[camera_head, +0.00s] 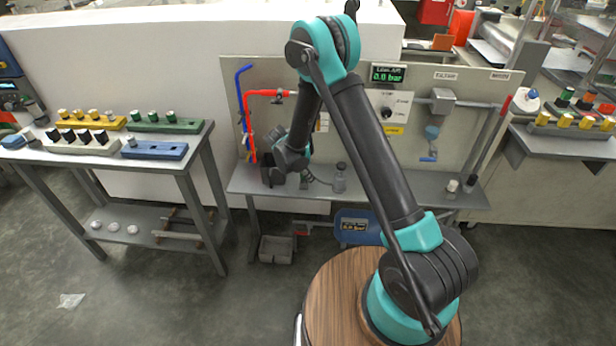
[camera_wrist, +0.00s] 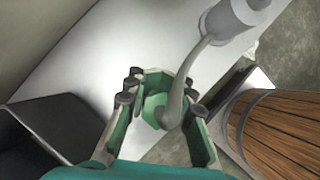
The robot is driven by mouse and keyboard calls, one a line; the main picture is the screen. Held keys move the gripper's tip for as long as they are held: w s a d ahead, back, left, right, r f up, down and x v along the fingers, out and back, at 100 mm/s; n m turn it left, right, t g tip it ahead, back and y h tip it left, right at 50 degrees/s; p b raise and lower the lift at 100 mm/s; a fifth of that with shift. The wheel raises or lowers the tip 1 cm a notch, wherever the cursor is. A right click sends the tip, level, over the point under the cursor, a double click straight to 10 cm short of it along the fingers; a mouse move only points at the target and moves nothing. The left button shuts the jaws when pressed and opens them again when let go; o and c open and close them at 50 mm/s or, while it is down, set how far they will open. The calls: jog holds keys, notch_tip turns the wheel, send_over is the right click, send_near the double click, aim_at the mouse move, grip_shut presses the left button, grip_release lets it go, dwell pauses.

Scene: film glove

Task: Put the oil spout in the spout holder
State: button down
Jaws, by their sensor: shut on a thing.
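My gripper (camera_head: 270,174) is low over the left part of the grey bench in the head view. In the wrist view its fingers (camera_wrist: 160,92) are closed in around the lower end of a thin, curved grey spout (camera_wrist: 188,82). The spout runs up to a grey bottle (camera_wrist: 231,20). In the head view this bottle (camera_head: 340,180) stands on the bench, with the curved spout (camera_head: 312,179) reaching left toward my gripper. A green piece (camera_wrist: 154,101) shows between the fingers; I cannot tell what it is. I cannot identify the spout holder.
A left table carries yellow, green and blue racks (camera_head: 154,150). A grey bin (camera_head: 277,249) is on the floor.

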jog(key=c, duration=1.3)
grip_release()
jog(key=shift+a+f, duration=0.1)
jog(key=shift+f, duration=0.25)
